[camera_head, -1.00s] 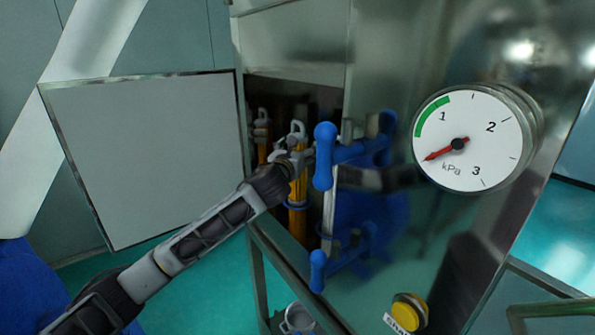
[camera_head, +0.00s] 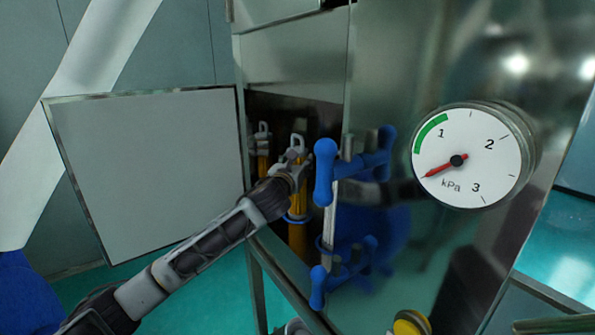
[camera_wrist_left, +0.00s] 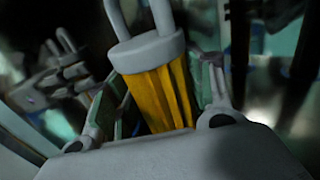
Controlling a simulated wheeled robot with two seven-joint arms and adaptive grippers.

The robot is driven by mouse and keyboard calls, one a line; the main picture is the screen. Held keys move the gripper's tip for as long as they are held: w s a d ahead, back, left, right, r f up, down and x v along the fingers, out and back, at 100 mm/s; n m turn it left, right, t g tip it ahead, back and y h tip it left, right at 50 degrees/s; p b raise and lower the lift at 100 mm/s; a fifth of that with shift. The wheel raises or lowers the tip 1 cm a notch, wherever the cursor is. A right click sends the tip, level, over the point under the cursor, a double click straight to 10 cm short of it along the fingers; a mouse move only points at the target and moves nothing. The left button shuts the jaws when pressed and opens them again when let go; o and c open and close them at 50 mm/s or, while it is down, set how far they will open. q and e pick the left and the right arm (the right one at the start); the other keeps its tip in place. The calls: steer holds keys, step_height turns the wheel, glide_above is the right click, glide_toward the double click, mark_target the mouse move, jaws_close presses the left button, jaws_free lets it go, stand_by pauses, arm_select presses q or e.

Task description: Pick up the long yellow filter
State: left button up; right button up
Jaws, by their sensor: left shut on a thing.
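A long yellow filter (camera_head: 298,235) with a grey cap and a wire loop on top stands upright in the dark opening of the metal cabinet. A blue ring shows around its body. My left gripper (camera_head: 293,174) reaches in from the left and is shut on this filter near its top. In the left wrist view the ribbed yellow body and grey cap of the filter (camera_wrist_left: 160,92) sit between my left gripper's (camera_wrist_left: 163,80) two fingers. The filter's lower end is hidden. My right gripper is not in view.
A second yellow filter (camera_head: 263,148) stands further left in the opening. The open cabinet door (camera_head: 150,170) is on the left. Blue clamp handles (camera_head: 325,172) stand close right of the gripper. A pressure gauge (camera_head: 465,155) and yellow knob (camera_head: 411,322) are on the metal front.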

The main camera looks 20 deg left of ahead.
mark_target(297, 135)
arm_select(q)
step_height(297, 135, up, 7)
steer(key=shift+r, duration=1.45)
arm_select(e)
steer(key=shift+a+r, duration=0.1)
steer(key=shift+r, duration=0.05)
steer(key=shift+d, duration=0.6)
